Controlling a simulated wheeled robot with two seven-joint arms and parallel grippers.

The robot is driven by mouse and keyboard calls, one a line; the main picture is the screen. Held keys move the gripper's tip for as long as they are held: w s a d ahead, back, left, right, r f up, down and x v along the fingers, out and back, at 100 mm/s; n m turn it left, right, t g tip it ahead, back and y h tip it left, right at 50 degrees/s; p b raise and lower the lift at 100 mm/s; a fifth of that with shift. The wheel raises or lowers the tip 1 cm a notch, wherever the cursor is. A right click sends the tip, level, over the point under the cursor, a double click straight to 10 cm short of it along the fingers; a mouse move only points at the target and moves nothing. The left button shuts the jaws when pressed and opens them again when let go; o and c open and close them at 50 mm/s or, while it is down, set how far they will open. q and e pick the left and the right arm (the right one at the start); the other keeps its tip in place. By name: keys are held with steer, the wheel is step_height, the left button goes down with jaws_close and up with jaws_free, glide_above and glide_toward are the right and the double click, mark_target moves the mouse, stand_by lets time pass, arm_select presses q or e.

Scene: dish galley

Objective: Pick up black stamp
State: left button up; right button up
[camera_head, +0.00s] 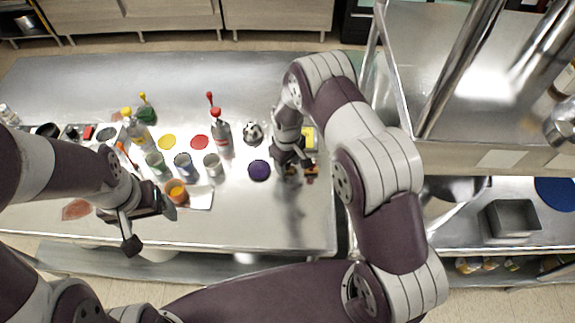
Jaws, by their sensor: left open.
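I cannot clearly make out a black stamp. A dark round item (106,134) lies on the steel table at the left, and a black item (48,130) lies further left; both are too small to name. My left gripper (150,222) is open and empty above the table's front left part, nearer to me than the cups. My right gripper (291,165) points down at the table's right end, close to small brown-orange items (312,171). Its fingers are too small and dark to tell whether they are open or shut, and my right arm hides part of that area.
A red-capped bottle (221,135), a yellow-capped bottle (139,131) and several small cups stand mid-table. A purple disc (259,170) lies beside my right gripper, and a black-and-white ball (253,132) lies behind it. A shelf unit (480,150) stands at the right. The table's back is clear.

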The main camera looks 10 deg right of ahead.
steer(key=shift+a, duration=0.1)
jaws_close()
